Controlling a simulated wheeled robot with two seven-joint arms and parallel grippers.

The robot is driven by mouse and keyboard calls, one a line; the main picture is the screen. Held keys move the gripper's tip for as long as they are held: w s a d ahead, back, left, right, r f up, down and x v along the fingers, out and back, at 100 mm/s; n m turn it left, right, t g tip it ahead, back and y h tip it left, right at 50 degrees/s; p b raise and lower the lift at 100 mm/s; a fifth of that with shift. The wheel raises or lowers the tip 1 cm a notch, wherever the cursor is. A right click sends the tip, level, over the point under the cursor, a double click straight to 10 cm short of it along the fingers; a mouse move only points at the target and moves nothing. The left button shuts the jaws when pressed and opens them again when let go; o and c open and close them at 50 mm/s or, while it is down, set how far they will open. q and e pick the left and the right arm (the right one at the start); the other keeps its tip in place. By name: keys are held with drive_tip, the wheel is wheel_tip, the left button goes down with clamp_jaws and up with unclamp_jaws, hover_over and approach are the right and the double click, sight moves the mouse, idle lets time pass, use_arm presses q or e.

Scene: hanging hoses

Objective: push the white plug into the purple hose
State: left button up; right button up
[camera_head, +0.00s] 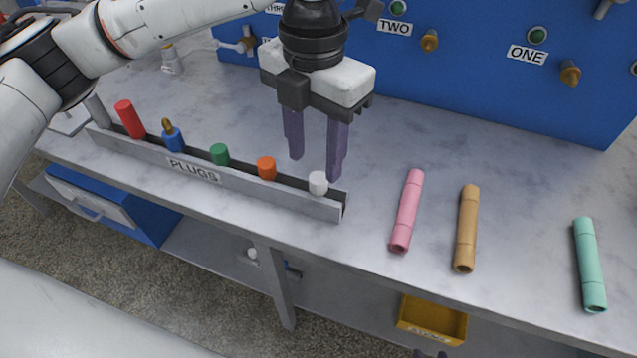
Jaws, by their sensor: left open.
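The white plug (318,183) stands upright at the right end of the plug rack (262,194), which is labelled PLUGS. My left gripper (315,167) points down just above and behind the white plug. Its two dark fingers are apart with nothing seen between them. No clearly purple hose shows; a pink hose (407,210), a tan hose (466,228) and a mint hose (589,264) lie apart on the bench to the right of the rack.
The rack also holds orange (266,168), green (219,154), blue (172,137) and red (130,119) pieces. A blue panel (480,60) with labels and brass fittings stands behind. The bench is clear between the rack, hoses and panel. A yellow bin (432,320) is below.

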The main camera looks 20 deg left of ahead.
sight(316, 179)
use_arm(q)
wheel_tip(316, 179, down, 5)
drive_tip(key=shift+d+r, duration=0.1)
drive_tip(key=shift+r, duration=0.05)
clamp_jaws()
drive_tip(key=shift+r, duration=0.1)
